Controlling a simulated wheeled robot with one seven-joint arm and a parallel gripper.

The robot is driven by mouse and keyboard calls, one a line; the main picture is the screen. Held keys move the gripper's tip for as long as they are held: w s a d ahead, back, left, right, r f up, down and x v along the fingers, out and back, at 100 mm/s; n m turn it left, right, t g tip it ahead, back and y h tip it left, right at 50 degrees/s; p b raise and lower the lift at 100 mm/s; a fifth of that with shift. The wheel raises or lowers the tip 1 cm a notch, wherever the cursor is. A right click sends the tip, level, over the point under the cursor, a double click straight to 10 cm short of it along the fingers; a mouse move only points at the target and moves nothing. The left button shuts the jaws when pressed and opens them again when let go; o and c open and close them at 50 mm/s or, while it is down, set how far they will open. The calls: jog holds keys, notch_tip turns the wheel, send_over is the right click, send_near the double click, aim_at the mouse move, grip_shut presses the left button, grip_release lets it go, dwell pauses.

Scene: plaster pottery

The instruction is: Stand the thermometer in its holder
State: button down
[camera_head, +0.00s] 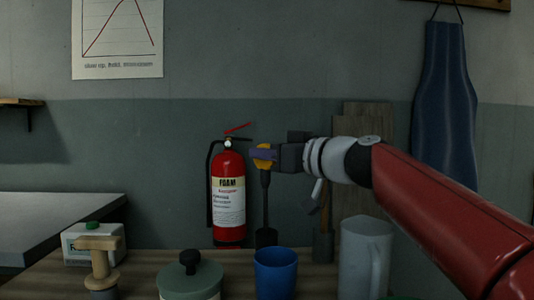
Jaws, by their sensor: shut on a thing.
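My gripper (264,154) reaches in from the right at mid-height, in front of the wall and right of the fire extinguisher. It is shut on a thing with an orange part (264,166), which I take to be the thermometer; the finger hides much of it. A dark shaft with a wider dark foot (266,238) shows straight below; I cannot tell whether it belongs to the held thing or stands behind it. I cannot make out the holder for certain. A blue cup (275,275) stands on the wooden table below the gripper.
On the table (135,272) are a wooden T-shaped piece (98,262), a white box with a green cap (75,242), a lidded green-grey pot (190,281) and a grey jug (365,262). A red fire extinguisher (228,195) stands behind. A blue apron (446,105) hangs at right.

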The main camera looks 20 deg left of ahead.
aim_at(267, 168)
jog(key=shift+f+b, duration=1.8)
jog(key=shift+f, duration=0.05)
jog(key=c, duration=1.2)
grip_release()
